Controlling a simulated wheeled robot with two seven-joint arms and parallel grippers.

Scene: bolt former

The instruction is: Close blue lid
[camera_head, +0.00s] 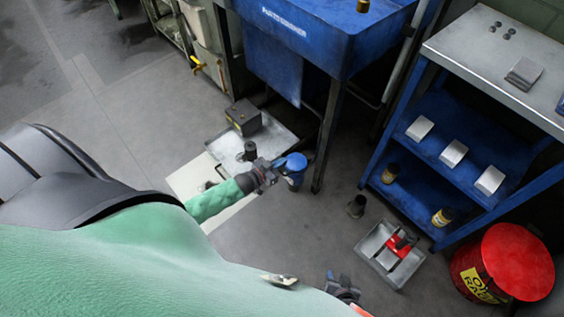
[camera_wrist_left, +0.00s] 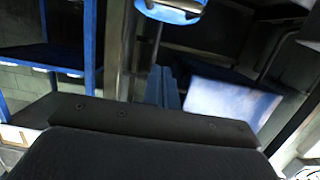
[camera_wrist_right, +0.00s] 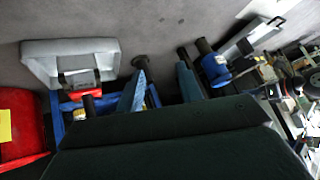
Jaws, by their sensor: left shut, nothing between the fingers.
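A small blue can with a round blue lid (camera_head: 293,162) stands near the leg of the blue parts washer. Whether the lid sits flush cannot be told. My left gripper (camera_head: 269,172) is shut and empty, close to the can's left side; contact cannot be told. In the left wrist view, the shut fingers (camera_wrist_left: 162,86) point toward a round blue-rimmed thing (camera_wrist_left: 170,12) at the top edge. My right gripper (camera_head: 341,281) is low in the head view, apart from the can. Its fingers (camera_wrist_right: 160,88) are spread with nothing between them in the right wrist view.
The blue parts washer (camera_head: 300,30) overhangs behind the can. A grey tray (camera_head: 395,270) holding a red tool lies on the floor, with a dark cylinder (camera_head: 356,206) nearby. A red drum (camera_head: 505,262) and blue shelf (camera_head: 470,150) stand right. Left floor is open.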

